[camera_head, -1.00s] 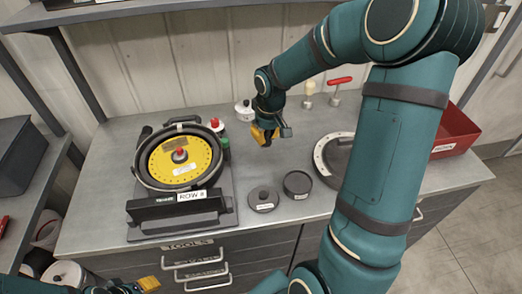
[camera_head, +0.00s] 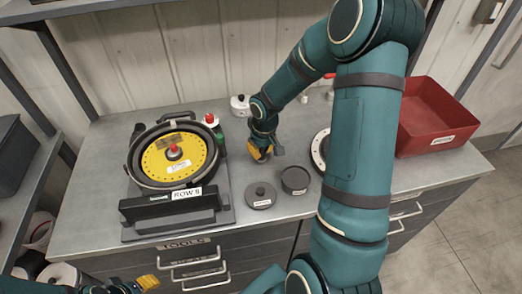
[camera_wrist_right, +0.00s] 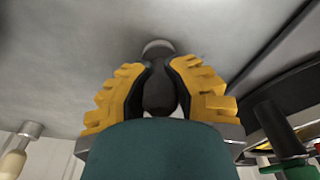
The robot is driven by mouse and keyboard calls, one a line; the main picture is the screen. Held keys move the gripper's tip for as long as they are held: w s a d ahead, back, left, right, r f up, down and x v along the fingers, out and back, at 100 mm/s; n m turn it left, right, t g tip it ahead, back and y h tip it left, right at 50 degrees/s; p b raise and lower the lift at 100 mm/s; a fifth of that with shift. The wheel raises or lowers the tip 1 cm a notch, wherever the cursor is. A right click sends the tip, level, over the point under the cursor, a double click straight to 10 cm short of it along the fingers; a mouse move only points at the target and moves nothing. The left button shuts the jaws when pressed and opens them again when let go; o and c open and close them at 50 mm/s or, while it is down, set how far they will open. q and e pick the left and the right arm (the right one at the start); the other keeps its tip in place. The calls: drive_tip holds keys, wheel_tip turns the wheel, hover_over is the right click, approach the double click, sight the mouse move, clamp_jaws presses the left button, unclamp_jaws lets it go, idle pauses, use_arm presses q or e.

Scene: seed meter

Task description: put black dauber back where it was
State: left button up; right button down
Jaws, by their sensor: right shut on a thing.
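In the right wrist view the black dauber (camera_wrist_right: 160,92) is a dark rounded handle with a paler round end pointing at the grey worktop. The yellow fingers of my right gripper (camera_wrist_right: 160,85) are shut around its handle. I cannot tell whether its end touches the worktop. In the head view my right gripper (camera_head: 261,154) is low over the worktop, right of the seed meter (camera_head: 178,158) and behind two round dark containers; the dauber is hidden there. My left gripper (camera_head: 147,283) shows only partly at the bottom edge, away from the worktop things.
A lidded dark tin (camera_head: 260,196) and an open dark tin (camera_head: 295,180) stand in front of my right gripper. A red bin (camera_head: 435,118) is at right.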

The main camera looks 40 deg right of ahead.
sight(264, 158)
drive_tip(key=shift+f, duration=0.15)
drive_tip(key=c, duration=1)
unclamp_jaws()
drive_tip(key=shift+o, duration=0.2)
drive_tip(key=shift+r, duration=0.3)
drive_tip(key=r, duration=0.3)
drive_tip(key=s+r+p, duration=0.1)
drive_tip(key=r, duration=0.6)
drive_tip(key=shift+s+r+p, duration=0.15)
drive_tip(key=shift+r+p, duration=0.1)
drive_tip(key=shift+p, duration=0.15)
drive_tip(key=shift+s+r, duration=0.1)
drive_tip(key=shift+r, duration=0.5)
